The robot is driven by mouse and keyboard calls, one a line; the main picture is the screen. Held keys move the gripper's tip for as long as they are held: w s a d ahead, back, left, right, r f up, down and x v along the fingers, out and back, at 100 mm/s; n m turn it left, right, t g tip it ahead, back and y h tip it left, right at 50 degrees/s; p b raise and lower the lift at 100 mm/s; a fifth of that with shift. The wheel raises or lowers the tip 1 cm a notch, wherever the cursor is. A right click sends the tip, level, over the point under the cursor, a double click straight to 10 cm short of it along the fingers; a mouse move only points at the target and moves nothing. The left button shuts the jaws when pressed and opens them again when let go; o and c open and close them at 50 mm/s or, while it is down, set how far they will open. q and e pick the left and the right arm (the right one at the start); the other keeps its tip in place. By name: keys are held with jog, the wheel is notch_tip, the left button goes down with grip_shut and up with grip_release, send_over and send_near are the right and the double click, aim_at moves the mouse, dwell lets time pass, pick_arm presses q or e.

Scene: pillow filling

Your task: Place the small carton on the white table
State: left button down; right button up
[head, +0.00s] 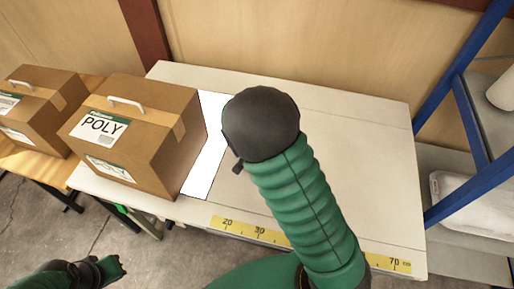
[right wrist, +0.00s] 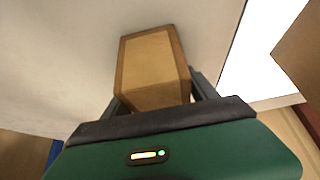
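The small carton (right wrist: 157,60), a plain brown box, is between the two fingers of my right gripper (right wrist: 160,92) in the right wrist view. The fingers sit against its sides. The white table (head: 370,130) lies beyond it; I cannot tell whether the carton touches the surface. In the head view my right arm reaches over the middle of the table, and its dark wrist hides the right gripper and the carton. My left gripper (head: 108,268) is low at the left, off the table, too small and dark to tell open or shut.
A large carton labelled POLY (head: 150,150) stands on the table's left end, beside a bright white patch (head: 208,165). Another carton (head: 42,105) is on a wooden table further left. A yellow ruler strip (head: 250,230) marks the front edge. A blue-framed shelf (head: 440,85) is at right. The table's right side is clear.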

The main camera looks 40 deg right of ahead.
jog(key=o, duration=0.3)
jog(key=shift+a+r, duration=0.1)
jog(key=shift+d, duration=0.4)
jog(key=shift+r, duration=0.3)
jog(key=a+p+v, duration=0.1)
jog(key=p+v, duration=0.1)
jog(key=v, duration=0.9)
jog(key=s+a+f+n+y, duration=0.1)
jog(key=s+a+n, duration=0.1)
jog(key=s+n, duration=0.1)
jog(key=s+a+f+n+y, duration=0.1)
jog(key=s+a+n+y, duration=0.1)
jog(key=s+a+n, duration=0.1)
jog(key=s+a+f+n+g+y, duration=0.1)
jog(key=s+a+n, duration=0.2)
jog(key=s+n, duration=0.1)
jog(key=shift+s+y, duration=0.3)
jog(key=shift+s, duration=0.1)
